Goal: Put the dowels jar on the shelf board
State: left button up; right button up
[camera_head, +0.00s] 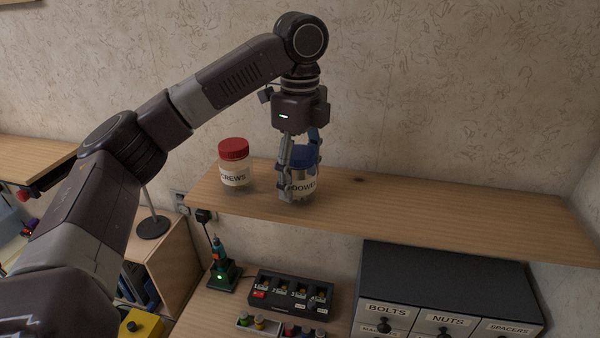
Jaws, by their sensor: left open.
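The dowels jar (303,185), clear with a blue lid and a label partly reading "DOWE", stands upright on the wooden shelf board (430,206). My left gripper (300,190) points down from above with its fingers around the jar, one on each side. The fingers are open, and part of the jar is hidden behind them. Whether a finger touches the jar I cannot tell. My right gripper is not in view.
A red-lidded screws jar (234,165) stands on the board, left of the dowels jar. The board to the right is clear. Below are a black charger box (290,290), a green-based tool (222,272) and a drawer cabinet (440,275).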

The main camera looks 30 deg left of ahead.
pick_arm(q)
notch_tip(320, 180, up, 12)
jog(key=shift+r, duration=0.1)
dwell(0.5)
dwell(0.5)
